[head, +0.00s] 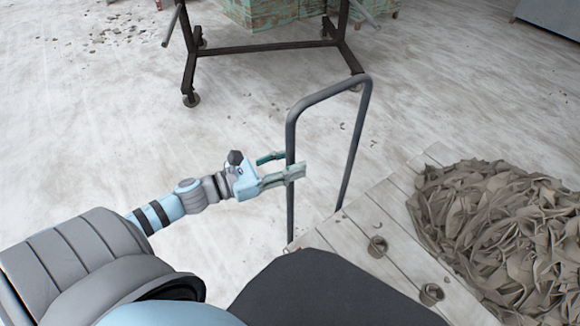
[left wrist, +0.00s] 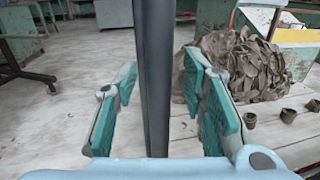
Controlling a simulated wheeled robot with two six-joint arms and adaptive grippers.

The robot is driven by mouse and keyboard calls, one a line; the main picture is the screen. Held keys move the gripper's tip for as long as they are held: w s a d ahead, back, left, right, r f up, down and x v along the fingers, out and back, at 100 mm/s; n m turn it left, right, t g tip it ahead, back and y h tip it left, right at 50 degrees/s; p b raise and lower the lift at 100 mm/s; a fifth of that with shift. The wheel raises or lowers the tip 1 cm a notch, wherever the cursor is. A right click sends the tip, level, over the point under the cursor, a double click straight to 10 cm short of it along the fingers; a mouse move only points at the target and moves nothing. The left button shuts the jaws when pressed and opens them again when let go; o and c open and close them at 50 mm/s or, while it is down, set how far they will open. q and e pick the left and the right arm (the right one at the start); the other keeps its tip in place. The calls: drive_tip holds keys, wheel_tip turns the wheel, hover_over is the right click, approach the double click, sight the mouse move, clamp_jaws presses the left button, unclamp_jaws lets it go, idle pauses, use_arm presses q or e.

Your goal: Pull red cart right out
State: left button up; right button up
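A grey tubular handle (head: 293,125), shaped like an upside-down U, rises from the edge of a pale planked deck (head: 375,215). No red part of a cart shows. My left gripper (head: 278,168) is at the handle's nearer post, with a finger on each side of it. In the left wrist view the dark post (left wrist: 154,80) stands upright between the two teal finger pads (left wrist: 165,108). A gap shows on both sides, so the fingers are open around the post. My right gripper is out of view.
A heap of grey-brown clay trimmings (head: 500,225) lies on the deck, with small clay cups (head: 431,293) beside it. A dark wheeled frame (head: 270,48) stands at the back. The pale floor (head: 90,130) is mostly clear on the left, with scattered scraps farther back.

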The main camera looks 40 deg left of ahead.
use_arm(q)
drive_tip(key=shift+w+d, duration=0.1)
drive_tip(key=shift+w, duration=0.05)
drive_tip(key=shift+c, duration=0.4)
clamp_jaws()
